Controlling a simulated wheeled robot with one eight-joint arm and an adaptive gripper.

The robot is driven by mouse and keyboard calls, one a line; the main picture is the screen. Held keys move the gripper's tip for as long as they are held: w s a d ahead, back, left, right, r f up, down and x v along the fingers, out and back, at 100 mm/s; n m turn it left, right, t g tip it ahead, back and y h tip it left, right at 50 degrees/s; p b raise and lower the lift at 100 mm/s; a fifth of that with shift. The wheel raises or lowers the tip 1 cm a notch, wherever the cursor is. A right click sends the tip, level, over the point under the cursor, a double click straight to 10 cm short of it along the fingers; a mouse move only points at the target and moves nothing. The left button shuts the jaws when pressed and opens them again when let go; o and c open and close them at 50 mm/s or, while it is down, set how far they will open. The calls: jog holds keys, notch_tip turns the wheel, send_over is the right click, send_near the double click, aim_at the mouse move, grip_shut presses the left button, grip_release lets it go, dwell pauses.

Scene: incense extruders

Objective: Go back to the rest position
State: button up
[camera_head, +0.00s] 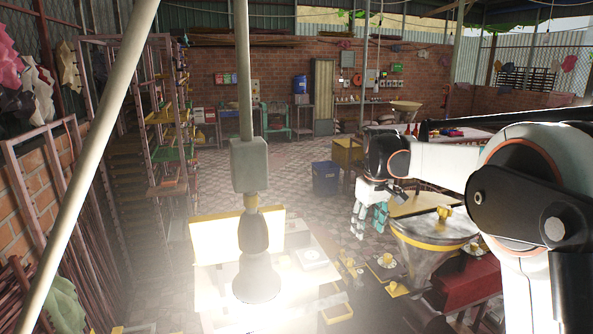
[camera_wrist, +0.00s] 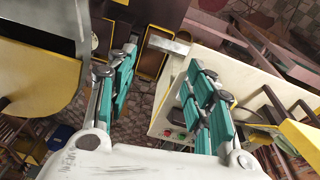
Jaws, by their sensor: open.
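My gripper (camera_head: 370,217) hangs at the end of my arm in the head view, right of the middle, with its fingers pointing down. In the wrist view my gripper (camera_wrist: 165,90) shows two teal-padded fingers spread wide apart, with nothing between them. It is open and empty. In the head view it is in front of the patterned floor, between the pale worktable and the large metal hopper (camera_head: 425,228). It does not appear to touch anything.
A brightly lit worktable (camera_head: 298,285) with a lamp (camera_head: 256,275) hanging over it is at front centre. A blue bin (camera_head: 326,178) stands behind. Racks (camera_head: 130,190) line the left side. The patterned floor (camera_head: 292,165) is clear in the middle.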

jog(key=s+r+m+t+b, duration=0.2)
jog(key=s+t+b, duration=0.15)
jog(key=s, duration=1.65)
jog(key=s+f+m+t+b, duration=0.1)
jog(key=s+f+b, duration=0.1)
jog(key=s+f, duration=0.4)
jog(key=s+f+m+t+b, duration=0.1)
jog(key=s+f, duration=0.4)
jog(key=s, duration=0.7)
jog(key=shift+s+f+m+b, duration=0.3)
jog(key=shift+f+m+b, duration=0.1)
jog(key=shift+b, duration=0.2)
